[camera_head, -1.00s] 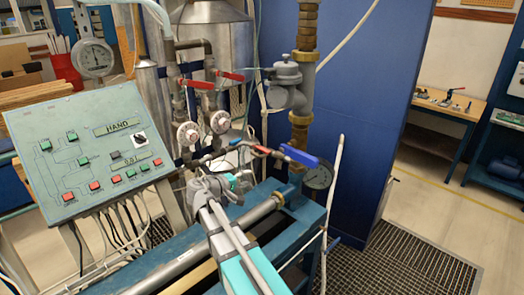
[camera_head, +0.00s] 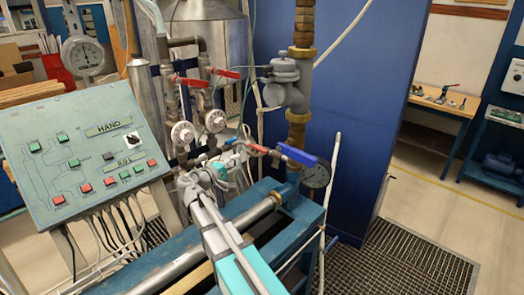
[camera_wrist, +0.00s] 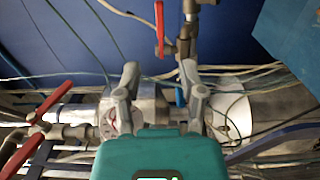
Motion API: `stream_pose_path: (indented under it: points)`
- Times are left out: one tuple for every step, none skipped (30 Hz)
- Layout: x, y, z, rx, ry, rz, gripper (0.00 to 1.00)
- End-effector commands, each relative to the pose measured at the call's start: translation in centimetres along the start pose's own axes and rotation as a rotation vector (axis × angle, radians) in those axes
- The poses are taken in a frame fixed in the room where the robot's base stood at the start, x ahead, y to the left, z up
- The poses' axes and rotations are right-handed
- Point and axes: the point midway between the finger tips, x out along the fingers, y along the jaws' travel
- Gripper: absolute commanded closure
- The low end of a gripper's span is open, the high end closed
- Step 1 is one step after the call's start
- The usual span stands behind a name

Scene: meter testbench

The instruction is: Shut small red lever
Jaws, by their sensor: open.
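The small red lever (camera_head: 257,148) sits on the thin horizontal pipe in the head view, between a small blue handle (camera_head: 232,142) and a larger blue lever (camera_head: 297,154). A red lever (camera_wrist: 159,28) stands upright at the top of the wrist view, ahead of my fingertips and apart from them; I cannot tell for sure if it is the same one. My gripper (camera_head: 213,172) is just below and left of the small red lever in the head view. In the wrist view my gripper (camera_wrist: 159,75) is open, with nothing between its fingers.
Two longer red levers (camera_head: 187,81) (camera_head: 225,73) are above the white round dials. A pressure gauge (camera_head: 316,174) hangs right of the blue lever. A control panel (camera_head: 85,160) stands at left. Blue frame rails (camera_head: 300,235) run below my arm. Hoses and cables crowd the wrist view.

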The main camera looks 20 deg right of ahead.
Motion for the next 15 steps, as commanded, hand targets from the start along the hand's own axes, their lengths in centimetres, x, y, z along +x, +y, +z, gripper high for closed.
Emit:
stream_pose_path:
  points:
    - [0.4, 0.0, 0.0, 0.000, -0.001, 0.000, 0.49]
    - [0.7, 0.0, 0.0, 0.000, -0.001, 0.000, 0.49]
    - [1.1, 0.0, 0.0, 0.000, -0.002, 0.000, 0.49]
    - [1.4, 0.0, 0.0, 0.000, -0.002, 0.000, 0.49]
    - [1.8, 0.0, 0.0, 0.000, -0.002, 0.000, 0.49]
    - [2.2, 0.0, 0.0, 0.000, -0.002, 0.000, 0.49]
    - [2.6, 0.0, 0.0, 0.000, -0.003, 0.000, 0.49]
    - [3.0, 0.0, 0.0, 0.000, -0.003, 0.000, 0.49]
    - [3.6, 0.0, 0.0, 0.000, -0.003, 0.000, 0.49]
    - [4.0, 0.0, 0.0, 0.000, -0.003, 0.000, 0.49]
    - [4.4, 0.0, 0.0, 0.000, -0.003, -0.001, 0.49]
    - [5.0, 0.0, 0.0, 0.000, -0.003, -0.001, 0.49]
    - [5.4, 0.0, 0.0, 0.000, -0.003, -0.001, 0.49]
    - [5.9, 0.0, 0.0, 0.000, -0.003, -0.001, 0.49]
    - [6.4, 0.0, 0.0, 0.000, -0.003, -0.001, 0.49]
